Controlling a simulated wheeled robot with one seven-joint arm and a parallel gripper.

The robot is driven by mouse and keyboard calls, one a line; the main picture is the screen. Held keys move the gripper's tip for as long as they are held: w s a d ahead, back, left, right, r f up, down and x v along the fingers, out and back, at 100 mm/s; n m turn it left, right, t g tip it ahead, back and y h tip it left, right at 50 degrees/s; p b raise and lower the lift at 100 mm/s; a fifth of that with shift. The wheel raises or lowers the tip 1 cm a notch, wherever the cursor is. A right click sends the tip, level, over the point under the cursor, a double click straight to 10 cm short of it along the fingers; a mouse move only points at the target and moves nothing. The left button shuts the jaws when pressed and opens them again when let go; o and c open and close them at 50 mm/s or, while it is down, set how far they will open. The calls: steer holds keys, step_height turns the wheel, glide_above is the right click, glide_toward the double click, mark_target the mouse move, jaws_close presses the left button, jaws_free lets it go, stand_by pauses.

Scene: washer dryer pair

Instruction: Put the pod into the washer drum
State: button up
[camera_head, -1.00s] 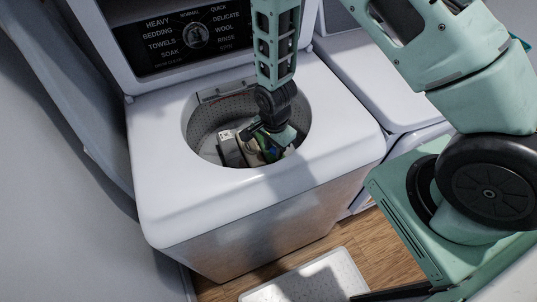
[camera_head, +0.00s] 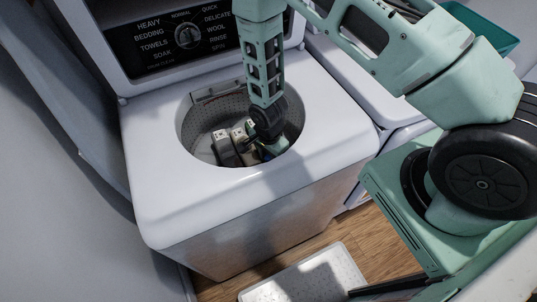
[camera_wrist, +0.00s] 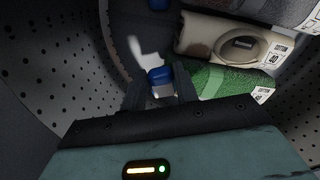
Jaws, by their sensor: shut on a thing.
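The washer drum (camera_head: 205,118) is open at the top. My gripper (camera_wrist: 160,92) is down inside it; in the wrist view the perforated drum wall (camera_wrist: 52,85) surrounds it. A small blue and white pod (camera_wrist: 160,76) sits between my fingertips, which are shut on it. In the head view my wrist and arm cover the pod and fingertips. A green cloth roll (camera_wrist: 222,80) and a beige one (camera_wrist: 215,36) lie in the drum just right of the fingers. A second blue item (camera_wrist: 158,4) shows at the top edge of the wrist view.
The washer's white top (camera_head: 165,190) rings the opening, with the control panel (camera_head: 170,35) behind. A dark grey roll (camera_head: 226,150) also lies in the drum. The second white machine (camera_head: 345,85) stands at right. A white tray (camera_head: 310,278) is on the wooden floor.

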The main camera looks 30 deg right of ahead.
steer(key=shift+f, duration=0.25)
steer(key=o, duration=1)
steer(key=shift+c, duration=0.2)
